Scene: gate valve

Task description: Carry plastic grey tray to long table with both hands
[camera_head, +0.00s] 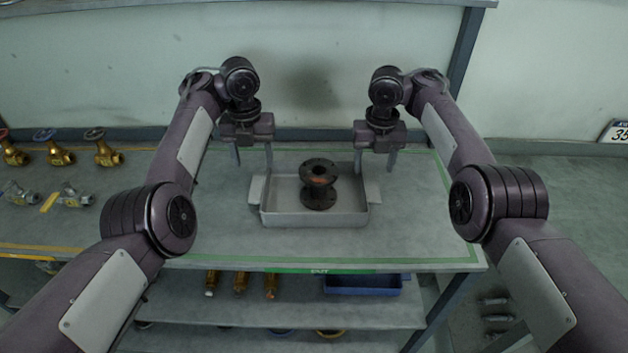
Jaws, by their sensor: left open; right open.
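The grey plastic tray (314,218) sits on a shelf top inside a green outline, with a side handle at its left and right ends. A dark flanged pipe piece (318,186) stands upright in it. My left gripper (253,163) is open, pointing down above and behind the tray's left handle. My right gripper (375,165) is open, pointing down above and behind the right handle. Both are empty. Whether any finger touches the tray cannot be told. The long table cannot be identified in this view.
Several brass valves (60,155) and silver fittings (72,197) lie on the shelf top at the left. A lower shelf (280,312) holds brass parts and a blue bin (362,284). A wall closes off the back. The shelf top around the tray is clear.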

